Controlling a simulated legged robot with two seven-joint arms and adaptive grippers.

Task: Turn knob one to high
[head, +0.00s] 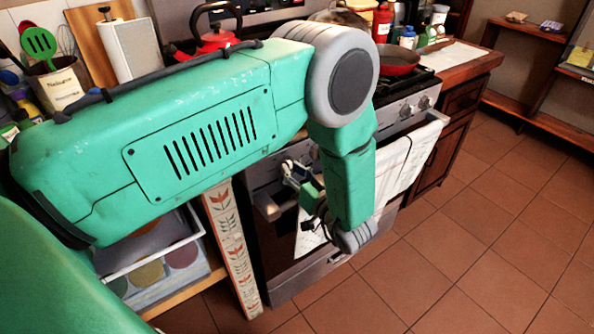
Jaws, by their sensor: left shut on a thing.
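The stove has a steel front panel with knobs. Two pale knobs (415,107) show at its right end, to the right of my arm. My left arm crosses the view and hides the middle of the panel. My left gripper (290,174) is at the left end of the panel, above the oven handle. It is shut on what appears to be a knob there, but the jaws cover most of it, so its setting cannot be read. My right gripper is not in view.
A red pan (399,62) and a red kettle (215,40) stand on the stove top. White towels (410,158) hang from the oven handle. An open drawer (160,272) is at lower left. The tiled floor (470,250) at right is clear.

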